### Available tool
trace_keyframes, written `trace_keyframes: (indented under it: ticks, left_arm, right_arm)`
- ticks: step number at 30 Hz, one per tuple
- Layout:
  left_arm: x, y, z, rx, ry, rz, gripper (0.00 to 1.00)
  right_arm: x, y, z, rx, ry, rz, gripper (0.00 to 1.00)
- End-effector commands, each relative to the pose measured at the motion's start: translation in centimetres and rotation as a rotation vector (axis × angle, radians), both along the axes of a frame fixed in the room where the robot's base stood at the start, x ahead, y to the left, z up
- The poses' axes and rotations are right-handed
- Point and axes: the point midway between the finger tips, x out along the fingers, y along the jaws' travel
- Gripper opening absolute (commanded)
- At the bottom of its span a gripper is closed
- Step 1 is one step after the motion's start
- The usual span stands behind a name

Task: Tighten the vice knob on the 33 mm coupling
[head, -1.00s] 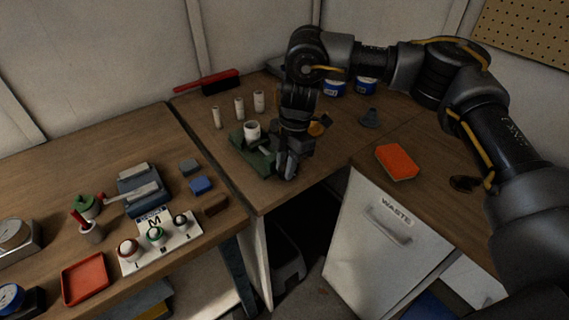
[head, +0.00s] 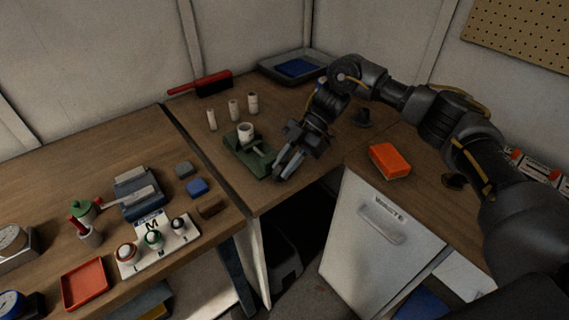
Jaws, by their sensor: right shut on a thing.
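The small green vice (head: 240,156) stands on the corner bench. A short white cup-like coupling (head: 246,132) sits upright in it, and a pale grey bar shows beside it. My right gripper (head: 280,172) points down at the vice's right front end, near the bench edge. It is shut on what looks like the vice knob; its fingers hide the knob, so the grip itself is not clear. The coupling stands apart from the fingers. My left gripper is not in view.
Several white tubes, one of them here (head: 234,110), stand behind the vice. A red-handled brush (head: 205,86) and a grey tray (head: 276,72) lie further back. An orange block (head: 389,160) lies right. A button panel (head: 160,245) is on the left bench.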

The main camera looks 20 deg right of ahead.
Motion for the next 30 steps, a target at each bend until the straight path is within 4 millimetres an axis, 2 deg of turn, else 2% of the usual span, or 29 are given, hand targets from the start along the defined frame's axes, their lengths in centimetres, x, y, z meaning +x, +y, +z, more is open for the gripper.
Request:
trace_keyframes:
  ticks: [15,16,17,30]
  left_arm:
    - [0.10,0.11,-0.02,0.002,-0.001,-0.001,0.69]
    - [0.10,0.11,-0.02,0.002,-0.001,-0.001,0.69]
    - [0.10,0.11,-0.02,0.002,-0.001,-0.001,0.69]
    - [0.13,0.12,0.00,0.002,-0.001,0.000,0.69]
  right_arm:
    - [0.01,-0.05,-0.08,0.016,0.007,-0.001,0.00]
    - [0.00,-0.05,-0.08,0.015,0.008,0.000,0.27]
    - [0.00,-0.05,-0.08,0.015,0.008,0.000,0.31]
    - [0.03,-0.01,-0.01,0.013,0.005,0.000,0.32]
